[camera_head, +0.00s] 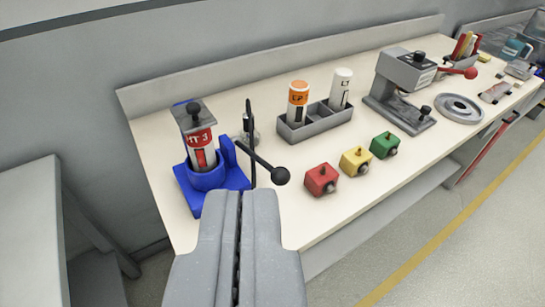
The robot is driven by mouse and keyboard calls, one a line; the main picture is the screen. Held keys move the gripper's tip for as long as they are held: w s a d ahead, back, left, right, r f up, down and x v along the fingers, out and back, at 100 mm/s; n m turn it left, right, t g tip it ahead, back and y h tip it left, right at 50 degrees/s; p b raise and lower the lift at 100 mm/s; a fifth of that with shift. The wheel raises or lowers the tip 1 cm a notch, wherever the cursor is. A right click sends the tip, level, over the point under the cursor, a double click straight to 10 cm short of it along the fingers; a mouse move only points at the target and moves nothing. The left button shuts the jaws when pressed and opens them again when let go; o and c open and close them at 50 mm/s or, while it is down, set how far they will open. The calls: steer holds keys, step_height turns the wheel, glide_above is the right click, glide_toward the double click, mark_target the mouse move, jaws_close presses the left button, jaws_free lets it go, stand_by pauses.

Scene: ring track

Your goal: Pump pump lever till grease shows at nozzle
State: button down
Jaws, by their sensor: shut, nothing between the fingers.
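The grease pump is a blue base (222,189) at the left end of the bench, holding a white and red cartridge (200,147) with a grey top. Its lever seems to be the dark rod ending in a black ball knob (280,176), slanting down to the right. A thin dark upright (249,130) stands beside the base. I cannot make out the nozzle or any grease. My gripper (246,193) is shut and empty, pointing toward the bench, just below and left of the knob in the picture. I cannot tell if it touches anything.
Red (321,180), yellow (355,161) and green (384,145) blocks sit along the front edge. Behind them a grey rack (315,124) holds orange-capped and white-capped cartridges. A grey press (402,88) and round disc (459,108) stand farther right. A grey cabinet (30,225) is at left.

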steer(key=w+d+n+g+y+p, duration=0.2)
steer(key=w+n+g+y+p, duration=0.15)
steer(key=w+p, duration=0.85)
steer(key=w+d+f+n+g+p, duration=0.1)
steer(key=w+d+f+g+p, duration=0.5)
steer(key=p, duration=0.8)
steer(key=shift+w+d+f+y, duration=0.15)
steer(key=shift+w+f+y, duration=0.2)
steer(key=shift+w+f, duration=1.05)
steer(key=shift+s+f+n, duration=0.25)
steer(key=shift+f, duration=0.05)
glide_above(287, 175)
steer(key=f, duration=0.5)
steer(key=w+f, duration=0.1)
steer(key=f, duration=0.2)
steer(key=shift+f+p, duration=0.2)
steer(key=shift+p, duration=0.1)
steer(key=shift+s+f, duration=0.2)
steer(key=shift+f, duration=0.3)
steer(key=shift+s+f, duration=0.2)
steer(key=shift+f, duration=0.3)
steer(key=shift+s+f, duration=0.1)
steer(key=shift+f, duration=0.7)
steer(key=shift+f, duration=0.1)
